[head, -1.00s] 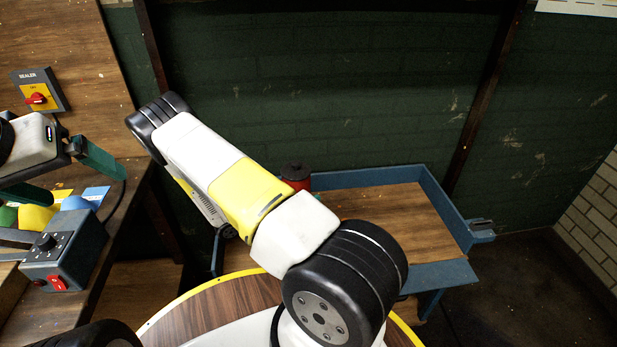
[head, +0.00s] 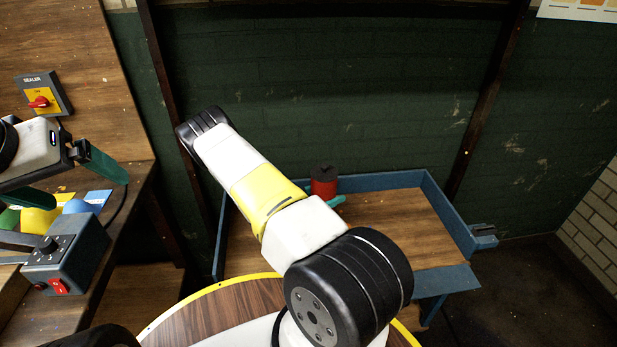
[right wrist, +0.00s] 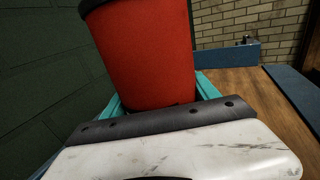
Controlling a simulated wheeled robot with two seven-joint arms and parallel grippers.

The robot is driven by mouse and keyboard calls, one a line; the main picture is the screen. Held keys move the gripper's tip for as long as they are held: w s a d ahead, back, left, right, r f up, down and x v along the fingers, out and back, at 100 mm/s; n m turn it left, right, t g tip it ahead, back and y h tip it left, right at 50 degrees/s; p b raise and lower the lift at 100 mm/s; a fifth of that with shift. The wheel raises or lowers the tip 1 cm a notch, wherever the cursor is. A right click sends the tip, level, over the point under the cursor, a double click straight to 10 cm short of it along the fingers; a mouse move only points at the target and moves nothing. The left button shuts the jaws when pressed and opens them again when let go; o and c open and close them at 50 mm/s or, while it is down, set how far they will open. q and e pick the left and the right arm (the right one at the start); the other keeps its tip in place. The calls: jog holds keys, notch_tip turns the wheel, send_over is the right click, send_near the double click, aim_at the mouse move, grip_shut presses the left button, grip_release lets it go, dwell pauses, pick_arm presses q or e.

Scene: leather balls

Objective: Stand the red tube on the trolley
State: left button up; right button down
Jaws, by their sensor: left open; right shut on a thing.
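The red tube (head: 323,188) with a black top is in the head view, upright over the back left part of the trolley (head: 405,222). The trolley has a brown wooden top and blue rims. My right gripper (head: 336,201) is shut on the tube, mostly hidden behind my arm. In the right wrist view the tube (right wrist: 150,50) sits between the teal fingers (right wrist: 158,98), leaning slightly in the picture. I cannot tell whether its base touches the trolley top. My left gripper (head: 86,190) is open at the left, above the workbench.
The wooden bench (head: 88,225) at left holds a grey control box (head: 62,258) and several coloured balls or pieces (head: 42,218). A round wooden table (head: 215,312) with a yellow edge is in front. The trolley's middle and right are clear. A green wall stands behind.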

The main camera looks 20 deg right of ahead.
jog(key=shift+f, duration=0.4)
jog(key=shift+c, duration=1)
grip_release()
